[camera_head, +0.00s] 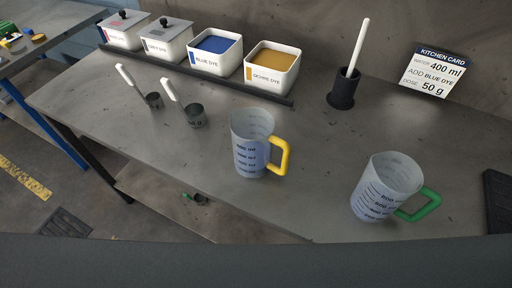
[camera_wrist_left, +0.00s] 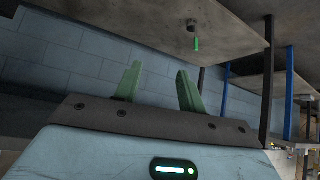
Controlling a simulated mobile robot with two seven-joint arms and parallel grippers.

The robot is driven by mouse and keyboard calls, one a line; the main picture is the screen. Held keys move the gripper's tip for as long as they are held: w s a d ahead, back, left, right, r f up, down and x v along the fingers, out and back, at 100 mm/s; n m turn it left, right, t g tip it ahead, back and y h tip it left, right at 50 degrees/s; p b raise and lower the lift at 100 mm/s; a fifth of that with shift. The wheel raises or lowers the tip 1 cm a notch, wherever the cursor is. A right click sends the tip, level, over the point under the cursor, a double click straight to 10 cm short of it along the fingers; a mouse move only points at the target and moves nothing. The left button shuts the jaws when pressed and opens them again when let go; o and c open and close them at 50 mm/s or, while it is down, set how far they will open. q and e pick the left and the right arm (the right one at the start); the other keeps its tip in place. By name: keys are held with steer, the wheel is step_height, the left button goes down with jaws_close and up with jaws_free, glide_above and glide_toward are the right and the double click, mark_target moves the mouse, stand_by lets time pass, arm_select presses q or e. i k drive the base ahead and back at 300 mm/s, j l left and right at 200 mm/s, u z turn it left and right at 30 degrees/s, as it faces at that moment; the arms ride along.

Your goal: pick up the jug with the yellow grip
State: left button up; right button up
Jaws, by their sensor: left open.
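The jug with the yellow grip (camera_head: 250,146) stands upright on the grey table in the head view, near the middle. Its yellow grip (camera_head: 284,155) points right. A second jug with a green grip (camera_head: 384,187) stands to its right, nearer the front edge. My left gripper (camera_wrist_left: 158,88) shows only in the left wrist view, with its two green fingers apart and nothing between them. The jug does not show in that view. My right gripper is in neither view.
Dye tubs, including blue dye (camera_head: 214,53) and ochre dye (camera_head: 271,71), line the table's back. Two scoops (camera_head: 193,117) lie left of the jug. A black holder (camera_head: 342,96) with a white stick and a kitchen card (camera_head: 435,72) stand at back right.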

mark_target(252, 129)
steer(key=k+l+z, duration=0.1)
steer(key=k+l, duration=0.15)
steer(key=k, duration=0.15)
steer(key=k+l+z, duration=0.1)
steer(key=k+l, duration=0.2)
steer(key=k, duration=0.15)
